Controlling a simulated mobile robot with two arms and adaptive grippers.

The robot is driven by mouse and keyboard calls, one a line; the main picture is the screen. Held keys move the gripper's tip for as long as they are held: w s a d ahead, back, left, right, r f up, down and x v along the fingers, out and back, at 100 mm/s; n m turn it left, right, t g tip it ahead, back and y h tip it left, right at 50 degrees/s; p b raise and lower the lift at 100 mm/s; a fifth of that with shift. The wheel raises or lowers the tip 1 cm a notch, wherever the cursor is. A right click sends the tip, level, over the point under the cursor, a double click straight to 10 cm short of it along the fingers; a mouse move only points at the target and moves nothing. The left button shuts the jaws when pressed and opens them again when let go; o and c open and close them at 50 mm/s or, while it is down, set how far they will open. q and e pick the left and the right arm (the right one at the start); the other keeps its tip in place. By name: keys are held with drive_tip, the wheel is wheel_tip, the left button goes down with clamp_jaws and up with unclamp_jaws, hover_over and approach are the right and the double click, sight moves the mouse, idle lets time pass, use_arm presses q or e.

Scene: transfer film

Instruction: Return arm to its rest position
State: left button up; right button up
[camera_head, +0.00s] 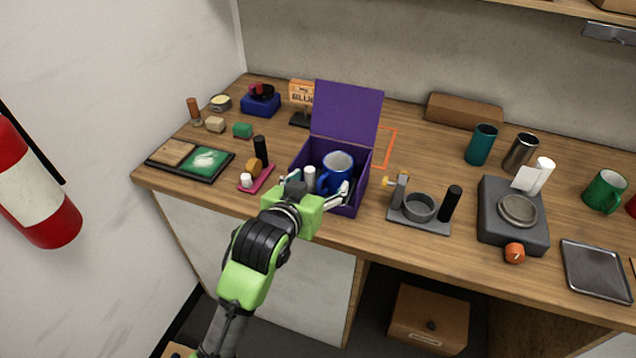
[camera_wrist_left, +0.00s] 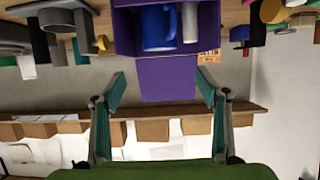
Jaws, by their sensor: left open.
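My left arm comes in from the bottom, and its left gripper (camera_head: 315,187) is at the front edge of the open purple box (camera_head: 349,117). The two fingers stand wide apart and nothing is held between them. In the left wrist view the fingers (camera_wrist_left: 160,80) also show apart, with the purple lid (camera_wrist_left: 166,76) beyond them. A blue mug (camera_head: 338,161) and a white cylinder (camera_head: 309,176) stand in the box, partly hidden by my gripper. The blue mug also shows in the left wrist view (camera_wrist_left: 157,28). My right gripper is not in view.
The wooden counter (camera_head: 420,148) is crowded. A grey holder (camera_head: 419,208) with a black cylinder stands right of the box. A pink tray (camera_head: 258,181) and a green-and-black board (camera_head: 207,163) lie to the left. A red extinguisher (camera_head: 35,190) hangs at far left.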

use_arm(q)
drive_tip(key=s+a+f+n+g+y, duration=0.15)
drive_tip(key=s+a+f+g, duration=0.25)
drive_tip(key=s+a+f, duration=0.55)
drive_tip(key=s+a+f+g+y, duration=0.1)
drive_tip(key=s+a+f+g, duration=0.15)
drive_tip(key=s, duration=0.45)
drive_tip(key=s+a+f+g+y, duration=0.1)
drive_tip(key=s+a+f, duration=0.25)
drive_tip(key=s, duration=0.45)
drive_tip(key=s+a+f+g+y, duration=0.1)
drive_tip(key=s+a+f+g, duration=0.15)
drive_tip(key=s, duration=0.45)
wheel_tip(320, 180, down, 27)
drive_tip(key=s+b, duration=0.2)
drive_tip(key=s+a+f+g, duration=0.2)
drive_tip(key=s+a+f, duration=0.1)
drive_tip(key=s+f, duration=1.4)
wheel_tip(320, 180, down, 2)
drive_tip(key=shift+s+a+b, duration=0.15)
drive_tip(key=shift+s+b, duration=0.05)
drive_tip(key=shift+b, duration=0.25)
